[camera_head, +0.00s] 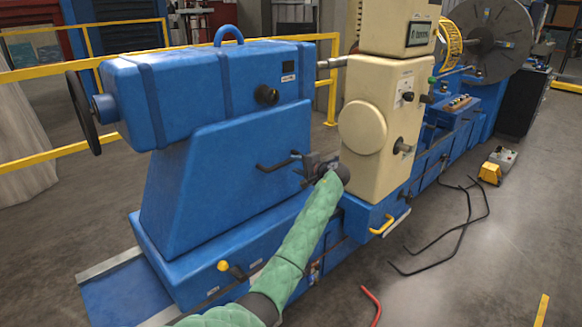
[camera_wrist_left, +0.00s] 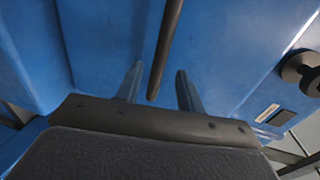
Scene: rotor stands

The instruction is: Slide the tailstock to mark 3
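The blue tailstock (camera_head: 215,175) stands on the blue bed at the left, with a dark handwheel (camera_head: 83,112) on its far-left end. A black lever (camera_head: 277,164) sticks out of its front face. My left gripper (camera_head: 310,167), at the end of the green-sleeved arm, is close to the lever's right end. In the left wrist view the left gripper (camera_wrist_left: 158,88) is open; its fingers are apart, with a dark rod (camera_wrist_left: 168,45) between them in the picture. I cannot tell whether they touch it. Small labels (camera_head: 213,290) on the bed are unreadable, so mark 3 cannot be told. My right gripper is not in view.
A cream-coloured machine unit (camera_head: 378,130) stands just right of the tailstock. A yellow-knobbed lever (camera_head: 226,267) sticks out low on the tailstock's base. Bent black rods (camera_head: 450,235) and a yellow pedal box (camera_head: 490,172) lie on the open floor at right. Yellow railings (camera_head: 50,157) run behind.

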